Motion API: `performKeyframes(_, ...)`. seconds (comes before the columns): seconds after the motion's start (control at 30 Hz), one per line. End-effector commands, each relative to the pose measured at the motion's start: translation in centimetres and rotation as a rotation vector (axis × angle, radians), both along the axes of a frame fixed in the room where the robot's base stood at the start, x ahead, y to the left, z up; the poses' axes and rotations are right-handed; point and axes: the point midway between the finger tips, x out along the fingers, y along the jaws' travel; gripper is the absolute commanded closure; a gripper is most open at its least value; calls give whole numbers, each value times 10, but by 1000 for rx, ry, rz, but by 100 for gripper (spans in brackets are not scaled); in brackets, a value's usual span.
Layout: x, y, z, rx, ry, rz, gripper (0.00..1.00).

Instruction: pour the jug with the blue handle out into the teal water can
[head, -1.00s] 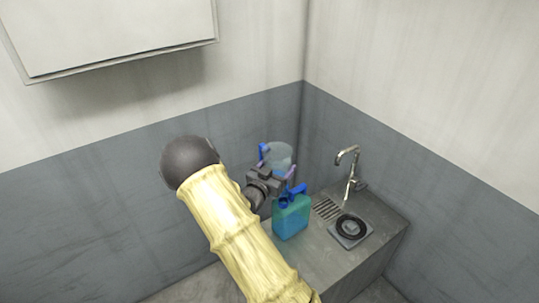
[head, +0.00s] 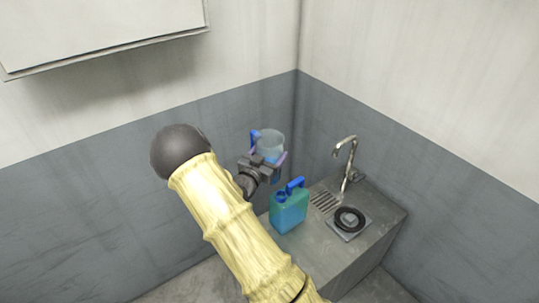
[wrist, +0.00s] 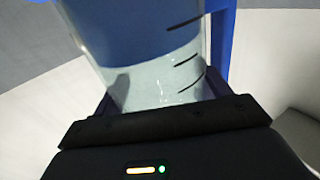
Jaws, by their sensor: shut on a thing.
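The clear jug with the blue handle (head: 270,144) is held up above and behind the teal water can in the head view. In the wrist view the jug (wrist: 150,80) is close up, with dark level marks, and looks tilted in that picture. My gripper (head: 268,166) is shut on the jug. The teal water can (head: 289,211) stands upright on the grey counter, with a blue handle and a blue spout on top. The jug and the can are apart. I cannot make out clearly how full the jug is.
The grey counter (head: 318,256) holds a tap (head: 347,160), a slotted drain (head: 324,202) and a black ring on a square plate (head: 350,220) to the right of the can. Walls meet in a corner behind. A white cabinet (head: 95,30) hangs at upper left.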

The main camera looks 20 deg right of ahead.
Motion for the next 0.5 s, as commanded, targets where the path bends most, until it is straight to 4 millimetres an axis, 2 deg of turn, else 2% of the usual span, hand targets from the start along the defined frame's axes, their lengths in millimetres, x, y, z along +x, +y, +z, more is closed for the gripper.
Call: performKeyframes(0.5,12,3,-23,68,-257,0,60)
